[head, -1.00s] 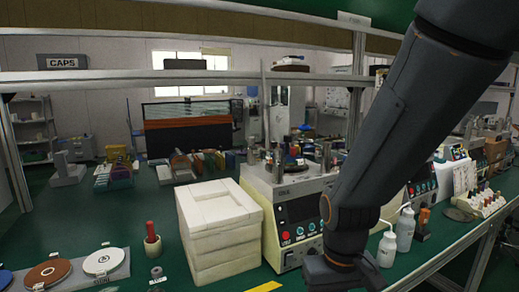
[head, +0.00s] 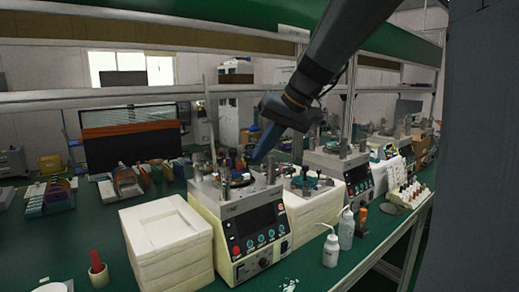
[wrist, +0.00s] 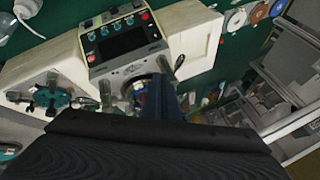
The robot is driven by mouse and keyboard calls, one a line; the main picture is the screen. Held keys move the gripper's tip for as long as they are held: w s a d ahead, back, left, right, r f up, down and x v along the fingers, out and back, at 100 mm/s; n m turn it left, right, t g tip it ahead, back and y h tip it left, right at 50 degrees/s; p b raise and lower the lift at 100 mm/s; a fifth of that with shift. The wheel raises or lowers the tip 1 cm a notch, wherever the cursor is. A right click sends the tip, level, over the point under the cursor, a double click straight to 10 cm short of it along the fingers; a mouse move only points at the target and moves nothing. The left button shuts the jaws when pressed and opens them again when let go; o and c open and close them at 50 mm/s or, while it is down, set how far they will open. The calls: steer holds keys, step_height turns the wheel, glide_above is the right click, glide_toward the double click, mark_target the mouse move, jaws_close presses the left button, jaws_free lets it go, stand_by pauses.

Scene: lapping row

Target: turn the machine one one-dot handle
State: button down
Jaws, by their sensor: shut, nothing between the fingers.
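A cream lapping machine (head: 238,250) with a dark screen (head: 253,222) and coloured buttons stands at the middle of the green bench. It also shows in the wrist view (wrist: 93,74). Upright metal posts or handles rise around its round top, one at the front left (head: 225,186) and one at the right (head: 271,170). The dots are too small to read, so I cannot tell which is the one-dot handle. My gripper (head: 258,155) points down and left above the back of the machine top, its blue fingers shut and empty. In the wrist view the fingers (wrist: 165,98) partly hide the top.
A stack of white blocks (head: 165,245) stands left of the machine. A second machine with a teal top (head: 305,185) is close behind at the right, another (head: 345,165) beyond it. White bottles (head: 330,248) stand at the front right. A red-handled tool in a cup (head: 96,268) is at the left.

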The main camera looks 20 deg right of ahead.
mark_target(225, 177)
steer(key=w+a+f+p, duration=0.3)
steer(key=w+a+f, duration=0.1)
steer(key=a+f, duration=0.2)
steer(key=shift+a+f, duration=0.15)
steer(key=shift+f, duration=0.2)
steer(key=shift+s, duration=0.1)
